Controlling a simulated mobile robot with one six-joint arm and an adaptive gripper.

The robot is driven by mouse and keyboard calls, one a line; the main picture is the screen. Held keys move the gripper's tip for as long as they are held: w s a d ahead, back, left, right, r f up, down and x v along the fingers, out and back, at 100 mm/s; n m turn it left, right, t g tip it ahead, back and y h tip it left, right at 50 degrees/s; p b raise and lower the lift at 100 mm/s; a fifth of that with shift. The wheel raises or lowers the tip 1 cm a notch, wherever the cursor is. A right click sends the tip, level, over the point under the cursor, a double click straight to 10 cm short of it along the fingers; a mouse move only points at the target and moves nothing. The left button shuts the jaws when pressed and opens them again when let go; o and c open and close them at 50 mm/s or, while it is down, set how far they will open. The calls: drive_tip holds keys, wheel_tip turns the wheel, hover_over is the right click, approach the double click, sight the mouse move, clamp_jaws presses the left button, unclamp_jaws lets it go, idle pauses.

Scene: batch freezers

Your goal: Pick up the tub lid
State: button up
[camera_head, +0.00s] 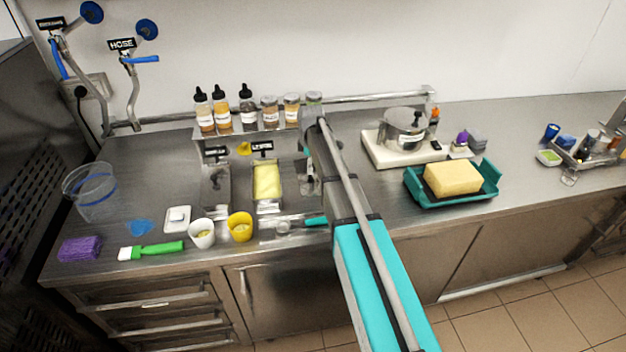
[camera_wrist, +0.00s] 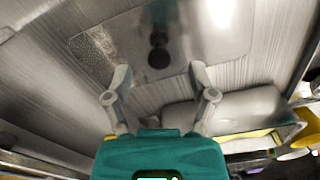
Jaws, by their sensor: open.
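In the wrist view, a flat steel lid (camera_wrist: 120,50) with rounded corners and a round black knob (camera_wrist: 158,52) fills the upper middle. My gripper (camera_wrist: 160,76) is open and empty, its two fingers spread to either side of the knob in the picture. The gap in height between fingertips and knob is hard to tell. In the head view, my arm crosses the middle of the counter and the gripper cannot be made out clearly. Steel tubs stand there in a row; one (camera_head: 267,207) holds something yellow. I cannot tell for sure which one bears this lid.
Bottles and jars stand on a raised rack (camera_head: 240,127) behind the tubs. A white cup (camera_head: 202,238) and a yellow cup (camera_head: 240,232) stand in front. To the right are a teal tray (camera_head: 455,201) with a yellow block and a scale (camera_head: 378,150) bearing a steel pot.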

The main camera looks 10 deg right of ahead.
drive_tip(key=shift+f+b, duration=1.3)
drive_tip(key=shift+f, duration=0.3)
clamp_jaws()
